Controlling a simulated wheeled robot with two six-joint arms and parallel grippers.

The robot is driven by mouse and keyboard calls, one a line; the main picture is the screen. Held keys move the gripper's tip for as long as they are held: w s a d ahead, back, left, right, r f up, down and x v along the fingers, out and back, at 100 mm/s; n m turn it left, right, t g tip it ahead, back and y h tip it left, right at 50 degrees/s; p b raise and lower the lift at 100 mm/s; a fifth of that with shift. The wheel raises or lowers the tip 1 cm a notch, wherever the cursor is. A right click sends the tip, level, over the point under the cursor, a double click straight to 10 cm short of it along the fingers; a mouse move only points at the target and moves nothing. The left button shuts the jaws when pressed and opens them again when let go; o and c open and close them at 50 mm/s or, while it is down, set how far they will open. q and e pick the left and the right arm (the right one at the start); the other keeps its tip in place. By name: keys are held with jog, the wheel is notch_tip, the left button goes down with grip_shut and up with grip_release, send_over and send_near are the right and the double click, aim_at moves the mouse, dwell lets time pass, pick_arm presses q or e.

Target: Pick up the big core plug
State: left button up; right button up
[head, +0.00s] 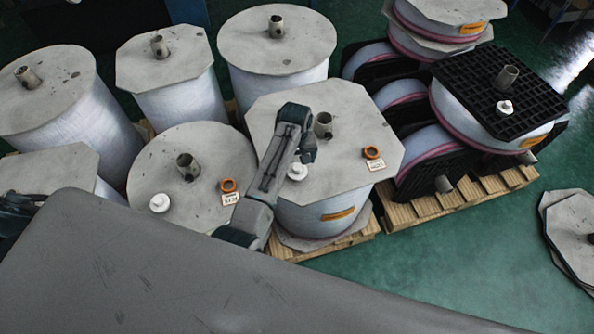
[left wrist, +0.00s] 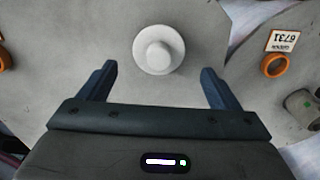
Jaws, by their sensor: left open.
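Three white knobbed plugs show in the head view. One plug (head: 297,172) lies on the grey top of the octagonal roll (head: 345,110). Another plug (head: 159,203) lies on the round roll (head: 160,165) to its left. A third plug (head: 505,107) lies on the black grid top at right. I cannot tell by size which is the big one. My left gripper (head: 307,153) is above the octagonal roll, close to its plug. In the left wrist view the plug (left wrist: 158,50) is just beyond and between the open fingers, flange flat and knob up. My right gripper is not in view.
Metal core stubs (head: 323,125) rise from the rolls. Wooden pallets (head: 440,205) stand under the rolls. Grey sheets (head: 575,230) lie at far right. Green floor is free at lower right.

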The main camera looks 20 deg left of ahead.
aim_at(297, 167)
pick_arm(q)
jog(key=f, duration=0.1)
jog(key=f+p, duration=0.1)
jog(key=f, duration=0.2)
jog(key=shift+s+d, duration=0.3)
jog(key=shift+s, duration=0.1)
jog(key=shift+f+p, duration=0.3)
jog(key=shift+f, duration=0.45)
jog(key=c, duration=1)
jog(key=shift+r, duration=0.1)
jog(key=shift+c, duration=0.2)
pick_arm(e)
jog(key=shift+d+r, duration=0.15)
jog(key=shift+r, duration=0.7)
